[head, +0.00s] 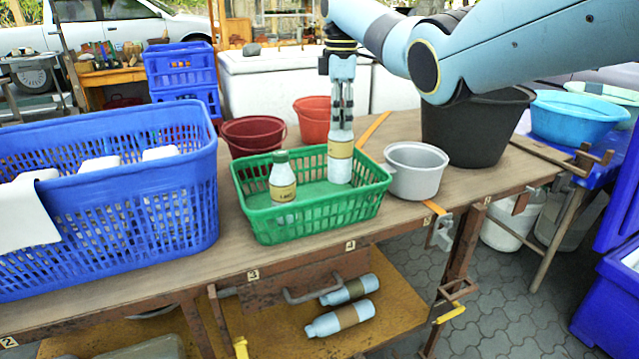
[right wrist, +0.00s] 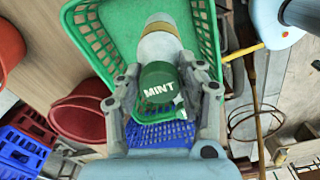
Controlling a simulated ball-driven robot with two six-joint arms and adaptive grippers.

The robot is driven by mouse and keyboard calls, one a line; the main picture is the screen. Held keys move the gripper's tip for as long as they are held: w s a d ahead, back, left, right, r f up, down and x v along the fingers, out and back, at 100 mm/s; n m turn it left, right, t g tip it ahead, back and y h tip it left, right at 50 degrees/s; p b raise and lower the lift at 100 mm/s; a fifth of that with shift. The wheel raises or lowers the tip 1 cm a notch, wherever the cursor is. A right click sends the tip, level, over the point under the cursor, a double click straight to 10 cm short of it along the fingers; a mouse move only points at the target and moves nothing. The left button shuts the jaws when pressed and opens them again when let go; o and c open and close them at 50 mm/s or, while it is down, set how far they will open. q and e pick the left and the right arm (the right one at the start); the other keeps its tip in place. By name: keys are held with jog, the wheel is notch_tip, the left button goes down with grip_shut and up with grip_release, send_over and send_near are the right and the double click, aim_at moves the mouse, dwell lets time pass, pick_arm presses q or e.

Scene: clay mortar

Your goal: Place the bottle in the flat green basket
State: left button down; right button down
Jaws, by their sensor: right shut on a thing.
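The flat green basket (head: 312,222) stands on the wooden bench in the head view; part of it shows in the right wrist view (right wrist: 90,30). My right gripper (head: 342,122) points down over its right half and is shut on a pale bottle with a tan band (head: 340,172). The held bottle is upright, its lower part inside the basket; I cannot tell if it touches the floor. The right wrist view shows its green cap marked MINT (right wrist: 158,90) between the fingers. Another green-capped bottle (head: 282,180) stands in the basket's left half. My left gripper is not in view.
A large blue basket (head: 150,225) with white items is at left. A grey pot (head: 415,172) is close to the green basket's right side. A dark red bucket (head: 252,134), an orange bucket (head: 311,120) and a black bucket (head: 470,135) stand behind. Two bottles (head: 340,318) lie on the lower shelf.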

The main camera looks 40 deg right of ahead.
aim_at(339, 148)
notch_tip(339, 148, down, 4)
jog(key=shift+f, duration=0.1)
notch_tip(339, 148, down, 4)
jog(key=shift+r+b, duration=0.15)
jog(key=shift+b, duration=0.4)
jog(key=c, duration=0.8)
grip_release()
notch_tip(339, 148, up, 12)
jog(key=shift+r+p, duration=0.1)
jog(key=shift+p, duration=0.65)
